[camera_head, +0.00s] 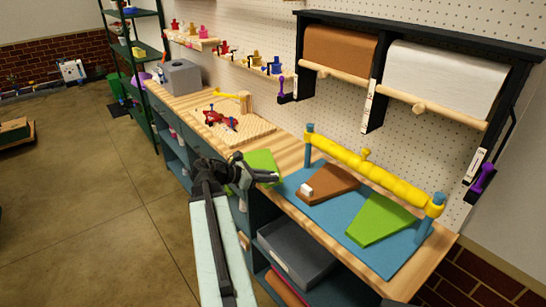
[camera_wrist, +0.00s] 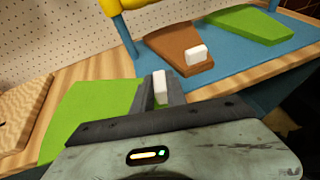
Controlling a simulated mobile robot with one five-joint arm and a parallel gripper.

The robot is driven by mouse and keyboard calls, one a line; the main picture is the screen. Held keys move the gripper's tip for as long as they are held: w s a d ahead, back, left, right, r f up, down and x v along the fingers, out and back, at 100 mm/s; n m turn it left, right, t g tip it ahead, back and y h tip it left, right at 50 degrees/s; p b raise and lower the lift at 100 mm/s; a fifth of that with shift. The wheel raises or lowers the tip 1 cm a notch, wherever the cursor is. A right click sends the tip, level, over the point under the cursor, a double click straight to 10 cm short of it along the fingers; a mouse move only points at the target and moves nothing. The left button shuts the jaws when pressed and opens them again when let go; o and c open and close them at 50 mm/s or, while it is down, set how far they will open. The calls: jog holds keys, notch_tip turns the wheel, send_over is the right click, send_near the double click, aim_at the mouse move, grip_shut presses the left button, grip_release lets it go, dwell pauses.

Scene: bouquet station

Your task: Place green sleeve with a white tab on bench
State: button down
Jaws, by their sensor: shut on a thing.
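My gripper (camera_wrist: 160,95) is shut on the white tab (camera_wrist: 160,80) of a green sleeve (camera_wrist: 88,112). In the wrist view the sleeve extends to the left of the fingers, over the wood of the bench (camera_wrist: 85,72). In the head view the held green sleeve (camera_head: 263,163) is at the bench's front edge, partly hidden by my gripper (camera_head: 270,178), left of the blue mat. I cannot tell whether it touches the wood. A brown sleeve (camera_head: 333,190) with a white tab (camera_head: 306,190) and another green sleeve (camera_head: 380,220) lie on the blue mat (camera_head: 350,233).
A yellow bar (camera_head: 375,172) on blue posts spans the mat's back edge. A wooden pegged board (camera_head: 232,128) holding a red item lies to the left. Paper rolls (camera_head: 443,78) hang above. A grey bin (camera_head: 297,253) sits on the shelf below.

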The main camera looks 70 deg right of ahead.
jog(key=w, duration=0.2)
jog(key=w+d+n+t+h, duration=0.1)
jog(key=w, duration=0.1)
jog(key=w+d+n+t+h, duration=0.1)
jog(key=w, duration=0.1)
jog(key=shift+d+f, duration=0.25)
jog(key=shift+f, duration=0.15)
jog(key=b, duration=0.2)
send_over(280, 168)
jog(key=a, duration=0.1)
jog(key=shift+f, duration=0.7)
jog(key=shift+s+d+f, duration=0.1)
jog(key=shift+d+f, duration=0.05)
jog(key=shift+d, duration=0.35)
notch_tip(280, 168, down, 4)
jog(key=b, duration=0.3)
jog(key=shift+a+b, duration=0.15)
jog(key=shift+b, duration=0.25)
jog(key=shift+r, duration=0.35)
jog(key=shift+f, duration=0.1)
jog(key=c, duration=1.3)
grip_release()
jog(key=shift+c, duration=0.2)
